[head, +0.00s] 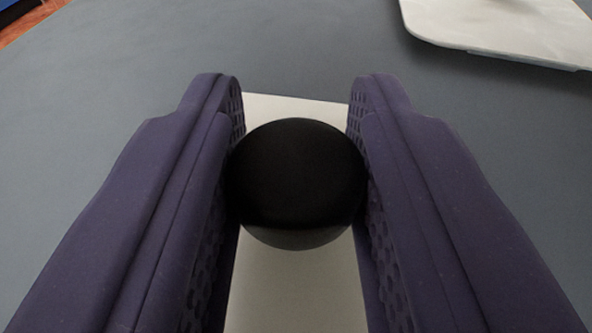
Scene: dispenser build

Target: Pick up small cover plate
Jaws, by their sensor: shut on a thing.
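The small cover plate (295,292) is a flat, pale plate in the middle of the head view, with a round black knob (297,185) above it. My gripper (297,170) has two purple fingers with dimpled inner pads, one on each side of the knob. It is shut on the knob, with both pads against its sides. The fingers and knob hide much of the plate; its far edge shows between the fingertips. I cannot tell whether the plate rests on the table or is raised.
The grey table (90,110) is bare to the left. Its curved edge and brown floor show at the top left.

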